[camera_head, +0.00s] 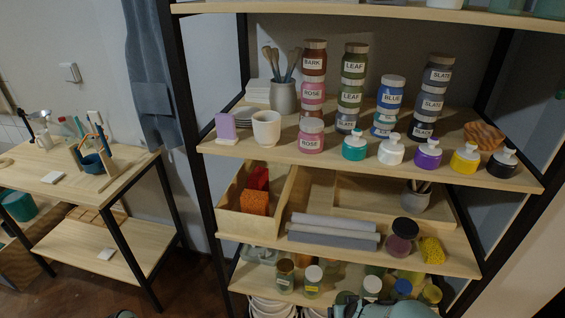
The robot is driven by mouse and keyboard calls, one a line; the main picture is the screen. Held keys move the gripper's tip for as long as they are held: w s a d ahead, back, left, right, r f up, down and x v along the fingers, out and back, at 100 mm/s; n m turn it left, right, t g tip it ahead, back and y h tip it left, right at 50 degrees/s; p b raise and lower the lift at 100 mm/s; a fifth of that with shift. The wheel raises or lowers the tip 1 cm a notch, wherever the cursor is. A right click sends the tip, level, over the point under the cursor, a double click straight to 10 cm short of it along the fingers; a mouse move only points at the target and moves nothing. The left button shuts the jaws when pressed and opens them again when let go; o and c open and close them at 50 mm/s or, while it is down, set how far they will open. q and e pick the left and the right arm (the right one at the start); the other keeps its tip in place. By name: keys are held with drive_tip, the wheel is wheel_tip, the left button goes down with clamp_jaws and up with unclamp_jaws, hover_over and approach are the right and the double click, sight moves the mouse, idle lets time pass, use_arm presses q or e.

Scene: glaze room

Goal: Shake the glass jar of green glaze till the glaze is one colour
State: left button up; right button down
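Two green glaze jars labelled LEAF stand stacked on the upper shelf, the top one (354,66) above the lower one (350,98), with another jar (346,122) beneath. Smaller jars with greenish contents stand on the bottom shelf, one with a brown lid (285,275) and one with a white lid (313,281). I cannot tell which jar is the task's jar, nor whether any glaze is separated. Neither of my grippers can be made out; only grey-teal parts show at the bottom edge.
Stacks labelled BARK and ROSE (312,95), BLUE (390,95) and SLATE (434,88) flank the green jars. Several pump bottles (391,150) line the upper shelf's front edge. A side table (122,178) stands left.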

drive_tip(key=shift+w, duration=0.2)
drive_tip(key=r, duration=0.4)
drive_tip(key=shift+a+r, duration=0.25)
drive_tip(key=shift+a, duration=0.05)
drive_tip(key=shift+s+d+r, duration=0.15)
drive_tip(key=shift+s+r, duration=0.05)
drive_tip(key=shift+r, duration=0.05)
drive_tip(key=f, duration=0.5)
drive_tip(key=shift+w+d+f, duration=0.1)
drive_tip(key=shift+d+f, duration=0.15)
drive_tip(key=shift+a+r, duration=0.15)
